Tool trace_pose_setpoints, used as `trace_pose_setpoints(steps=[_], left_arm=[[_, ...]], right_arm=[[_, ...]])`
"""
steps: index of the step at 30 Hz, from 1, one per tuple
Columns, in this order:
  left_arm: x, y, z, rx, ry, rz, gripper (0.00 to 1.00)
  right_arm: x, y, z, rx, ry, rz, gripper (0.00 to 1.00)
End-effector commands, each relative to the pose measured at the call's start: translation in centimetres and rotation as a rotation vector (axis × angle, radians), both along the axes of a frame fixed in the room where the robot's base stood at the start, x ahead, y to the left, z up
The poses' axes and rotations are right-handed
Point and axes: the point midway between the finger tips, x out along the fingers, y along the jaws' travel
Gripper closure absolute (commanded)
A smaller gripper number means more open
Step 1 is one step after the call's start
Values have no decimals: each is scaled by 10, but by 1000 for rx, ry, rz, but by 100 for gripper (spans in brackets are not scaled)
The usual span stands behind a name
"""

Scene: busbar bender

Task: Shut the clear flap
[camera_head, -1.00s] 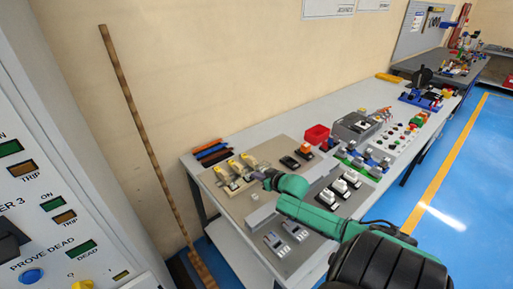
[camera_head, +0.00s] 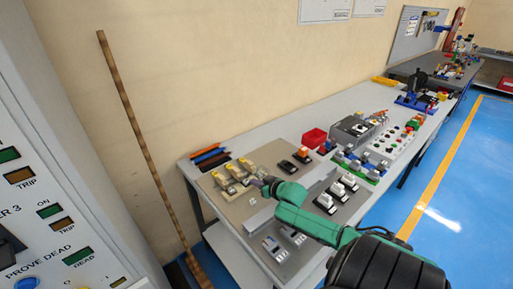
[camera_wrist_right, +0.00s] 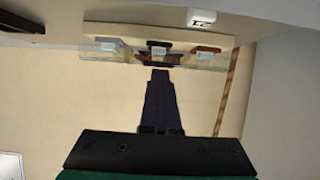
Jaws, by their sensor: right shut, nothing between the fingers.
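My right gripper (camera_head: 262,182) is over the near left of the bench, beside a row of yellow and white units (camera_head: 232,178) on a beige board (camera_head: 218,195). In the right wrist view its dark fingers (camera_wrist_right: 160,74) are together and empty. Their tips are close to a pale, yellowish board edge (camera_wrist_right: 110,32) carrying small light blocks. See-through, glassy pieces show left (camera_wrist_right: 98,56) and right (camera_wrist_right: 208,62) of the fingers; one may be the clear flap. I cannot tell its angle or whether the fingertips touch it. My left gripper is out of view.
A grey panel with white-topped switches (camera_head: 338,190) lies right of my arm. A red bin (camera_head: 314,138) and a grey box (camera_head: 352,130) stand farther along. A tall brown pole (camera_head: 140,130) stands left of the bench, with a control cabinet (camera_head: 60,235) at the left edge.

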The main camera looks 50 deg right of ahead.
Motion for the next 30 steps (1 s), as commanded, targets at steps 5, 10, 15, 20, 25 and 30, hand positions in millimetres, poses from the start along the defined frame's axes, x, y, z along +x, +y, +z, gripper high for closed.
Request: trace_pose_setpoints(steps=[5, 10, 15, 20, 25, 30], left_arm=[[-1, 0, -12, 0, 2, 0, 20], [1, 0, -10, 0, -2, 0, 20], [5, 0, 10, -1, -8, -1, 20], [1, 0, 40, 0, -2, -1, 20], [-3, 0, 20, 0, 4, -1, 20], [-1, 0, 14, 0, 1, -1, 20]], right_arm=[[14, -1, 2, -4, -16, 3, 100], [17, -1, 4, -2, -10, 3, 100], [19, 0, 24, -2, -12, 4, 100], [23, 4, 54, -2, -13, 6, 100], [-24, 10, 21, 1, -5, 5, 100], [-59, 13, 10, -1, -9, 4, 100]])
